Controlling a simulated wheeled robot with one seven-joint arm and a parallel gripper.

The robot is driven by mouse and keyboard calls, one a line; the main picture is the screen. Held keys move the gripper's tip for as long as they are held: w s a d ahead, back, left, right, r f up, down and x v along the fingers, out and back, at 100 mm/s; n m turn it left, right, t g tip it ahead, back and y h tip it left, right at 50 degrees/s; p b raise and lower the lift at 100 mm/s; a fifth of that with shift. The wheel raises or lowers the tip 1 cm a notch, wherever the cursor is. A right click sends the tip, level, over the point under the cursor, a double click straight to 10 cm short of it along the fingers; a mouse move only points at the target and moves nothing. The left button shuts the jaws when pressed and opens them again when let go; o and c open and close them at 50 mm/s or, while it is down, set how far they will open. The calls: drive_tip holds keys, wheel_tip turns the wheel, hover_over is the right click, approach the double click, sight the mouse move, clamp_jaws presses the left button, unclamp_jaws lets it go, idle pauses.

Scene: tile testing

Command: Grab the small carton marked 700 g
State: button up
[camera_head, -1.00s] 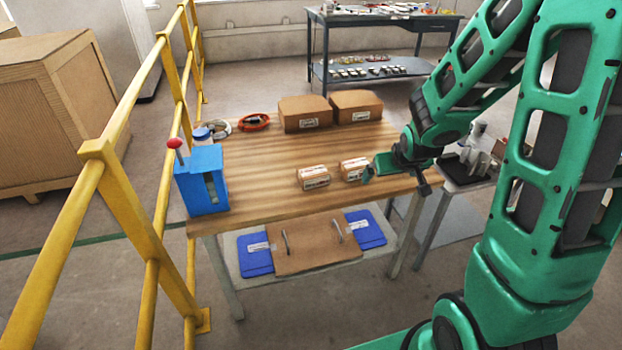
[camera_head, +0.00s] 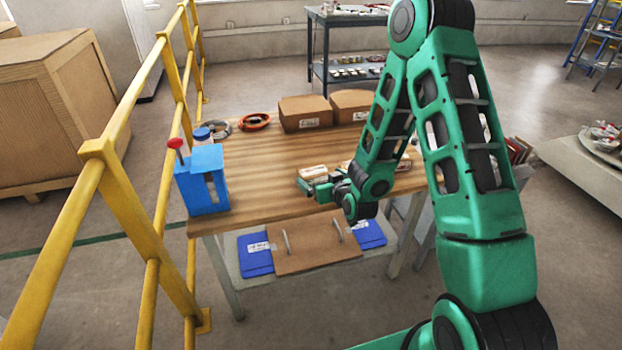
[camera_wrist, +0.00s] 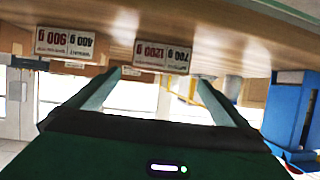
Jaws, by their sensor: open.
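A small brown carton (camera_head: 313,172) stands on the wooden table (camera_head: 265,165). In the wrist view, which is upside down, its label (camera_wrist: 162,56) reads 700 g and 1200 g. My gripper (camera_head: 318,187) is open in front of this carton, low over the table. In the wrist view its two fingers point at the carton, which appears between the fingertips (camera_wrist: 160,76); I cannot tell whether they reach past its front face. A second small carton, labelled 400 g and 900 g (camera_wrist: 65,43), is beside it, mostly hidden by my arm in the head view.
Two larger cartons (camera_head: 305,112) (camera_head: 350,104) stand at the table's back. A yellow railing (camera_head: 135,215) runs left. The table's left middle is clear.

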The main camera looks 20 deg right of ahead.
sight(314, 171)
drive_tip(key=shift+x, duration=3.8)
drive_tip(key=shift+r, duration=0.1)
drive_tip(key=shift+c, duration=0.6)
drive_tip(key=c, duration=1.5)
drive_tip(key=shift+w, duration=0.1)
drive_tip(key=shift+c, duration=0.6)
drive_tip(key=shift+r, duration=0.15)
